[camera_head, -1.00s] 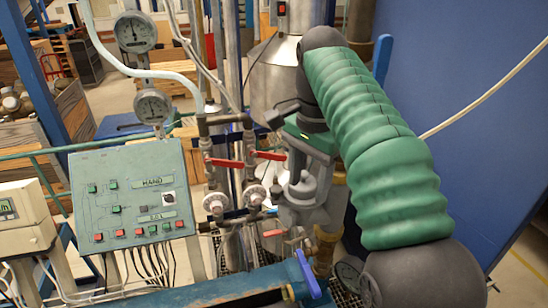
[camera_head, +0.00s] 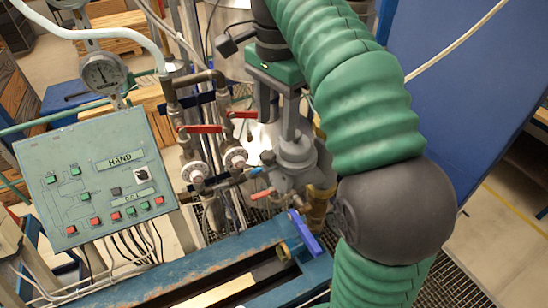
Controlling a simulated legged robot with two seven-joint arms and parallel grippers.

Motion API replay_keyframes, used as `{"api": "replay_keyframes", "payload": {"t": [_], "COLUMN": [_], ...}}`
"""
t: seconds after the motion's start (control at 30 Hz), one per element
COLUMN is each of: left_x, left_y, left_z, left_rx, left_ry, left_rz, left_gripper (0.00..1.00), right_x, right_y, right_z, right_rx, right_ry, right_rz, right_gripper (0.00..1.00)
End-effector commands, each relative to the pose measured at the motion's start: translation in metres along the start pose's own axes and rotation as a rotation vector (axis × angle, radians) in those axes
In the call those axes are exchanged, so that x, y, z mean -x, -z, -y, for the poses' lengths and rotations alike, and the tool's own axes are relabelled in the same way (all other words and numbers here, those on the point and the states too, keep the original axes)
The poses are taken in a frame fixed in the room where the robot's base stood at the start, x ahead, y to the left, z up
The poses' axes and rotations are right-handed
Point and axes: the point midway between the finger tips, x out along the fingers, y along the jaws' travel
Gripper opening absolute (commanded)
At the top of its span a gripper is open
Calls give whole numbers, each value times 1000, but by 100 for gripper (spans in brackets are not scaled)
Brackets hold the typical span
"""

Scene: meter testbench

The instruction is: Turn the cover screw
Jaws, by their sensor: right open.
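The grey meter body (camera_head: 292,178) stands on the pipework in the middle of the camera_head view, with a round cap on top. My right gripper (camera_head: 280,116) points down over this cap. Its two fingers are apart and nothing shows held between them. The fingertips overlap the top of the meter in the picture, and I cannot tell whether they touch it. The cover screw itself cannot be made out; the fingers hide part of the meter's top. My left gripper is not in view.
Red-handled valves (camera_head: 200,129) and pipes stand just left of the meter. A green control panel (camera_head: 97,178) is at the left, below a pressure gauge (camera_head: 102,72). A blue bench frame (camera_head: 215,272) with a blue lever (camera_head: 305,234) is in front. A blue partition (camera_head: 465,95) stands at right.

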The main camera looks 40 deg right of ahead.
Motion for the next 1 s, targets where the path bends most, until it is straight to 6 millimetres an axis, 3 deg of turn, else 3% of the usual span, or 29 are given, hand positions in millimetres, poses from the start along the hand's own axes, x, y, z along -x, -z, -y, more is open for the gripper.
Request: {"api": "replay_keyframes", "payload": {"t": [0.1,0.3,0.43,0.7,1.0], "left_x": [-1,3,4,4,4], "left_y": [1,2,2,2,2], "left_z": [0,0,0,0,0], "left_rx": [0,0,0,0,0], "left_ry": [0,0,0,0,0], "left_rz": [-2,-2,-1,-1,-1], "left_gripper": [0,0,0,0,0], "right_x": [-32,-71,-83,-86,-86], "right_y": [-2,-1,0,0,0], "right_z": [1,1,0,1,2], "right_rx": [4,3,1,1,1], "right_ry": [-6,-4,0,-1,-1], "right_rz": [3,1,0,0,-1], "right_gripper": [53,53,53,53,13]}}
